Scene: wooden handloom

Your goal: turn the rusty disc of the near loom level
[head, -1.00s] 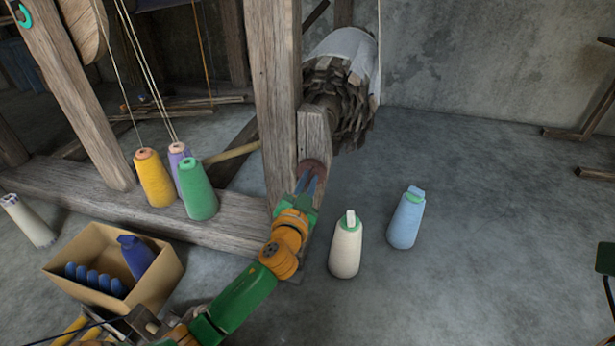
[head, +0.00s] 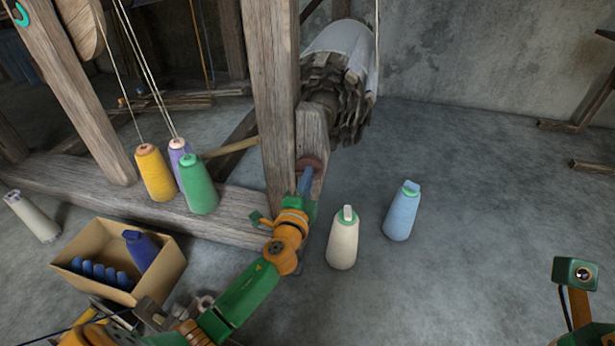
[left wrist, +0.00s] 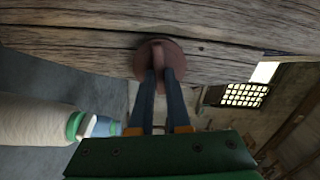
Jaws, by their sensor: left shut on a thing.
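The rusty disc (head: 309,163) is a small reddish-brown round piece on the wooden post (head: 312,133) of the near loom. It also shows in the left wrist view (left wrist: 145,61), flat against the grey wood, with a raised grip across its middle. My left gripper (head: 306,178) is at the disc. In the left wrist view its two blue-grey fingers (left wrist: 161,80) are shut on the raised grip. The fingers hide part of the disc's lower edge. My right gripper is not clearly in view; a green and orange part of mine stands at the lower right.
A cream cone (head: 343,240) and a light blue cone (head: 402,211) stand on the floor right of the post. Yellow (head: 154,173), purple and green cones (head: 198,185) stand on the loom's beam. A cardboard box (head: 165,284) is at the lower left. The right floor is open.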

